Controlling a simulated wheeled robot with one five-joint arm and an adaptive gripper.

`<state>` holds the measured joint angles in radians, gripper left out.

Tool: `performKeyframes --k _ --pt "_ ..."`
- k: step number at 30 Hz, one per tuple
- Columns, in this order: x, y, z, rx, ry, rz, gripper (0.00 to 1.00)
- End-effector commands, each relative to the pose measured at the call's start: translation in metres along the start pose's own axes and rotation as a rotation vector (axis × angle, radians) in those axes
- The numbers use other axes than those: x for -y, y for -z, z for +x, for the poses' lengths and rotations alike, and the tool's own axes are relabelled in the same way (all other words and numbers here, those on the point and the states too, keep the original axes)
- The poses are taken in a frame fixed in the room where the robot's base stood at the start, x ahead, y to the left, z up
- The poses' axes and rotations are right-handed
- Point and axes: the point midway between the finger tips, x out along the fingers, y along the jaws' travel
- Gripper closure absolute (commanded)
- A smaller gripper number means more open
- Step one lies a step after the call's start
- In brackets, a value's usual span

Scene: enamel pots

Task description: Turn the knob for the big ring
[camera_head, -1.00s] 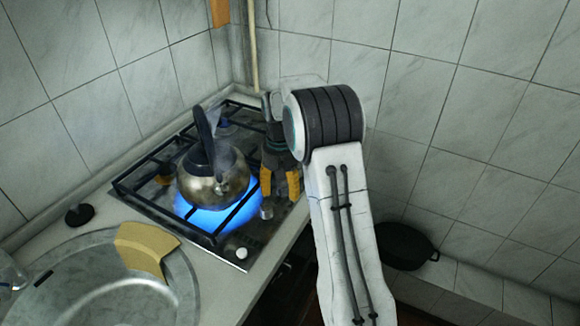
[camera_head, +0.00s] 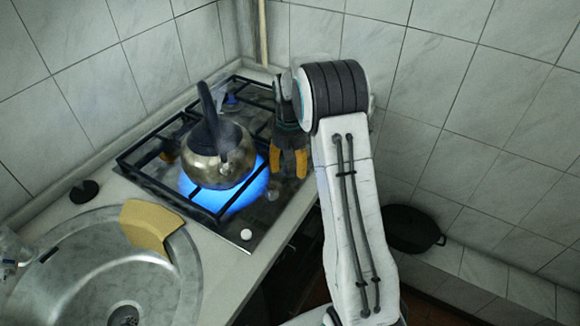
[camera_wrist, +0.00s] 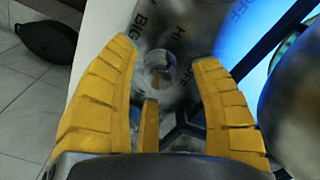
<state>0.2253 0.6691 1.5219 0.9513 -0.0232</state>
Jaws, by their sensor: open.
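My gripper (camera_head: 288,163) is open over the front right part of the hob. In the wrist view its two yellow fingers (camera_wrist: 163,58) are spread, with a round, clear, shiny knob (camera_wrist: 158,72) between and just beyond them. The fingers appear apart from it. "BIG", "HI" and "OFF" are printed on the panel around this knob. The knob is small and faint in the head view (camera_head: 272,194). A blue flame (camera_head: 240,195) burns on the ring under the steel kettle (camera_head: 220,157).
The kettle stands on the black grates (camera_head: 150,172), close left of my gripper. A white knob (camera_head: 246,234) is at the hob's front corner. A sink (camera_head: 90,280) with a tan cloth (camera_head: 147,224) is at left. A black pot (camera_head: 411,229) is low at right.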

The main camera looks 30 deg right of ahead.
Motion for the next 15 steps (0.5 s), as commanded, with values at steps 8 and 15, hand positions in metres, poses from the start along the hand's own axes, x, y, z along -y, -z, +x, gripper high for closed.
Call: performKeyframes --k 8,15 --pt "0.0 -0.0002 0.0112 0.0 0.0 0.0 0.42" --pt "0.0 -0.0001 0.0112 -0.001 0.0 0.0 0.39"
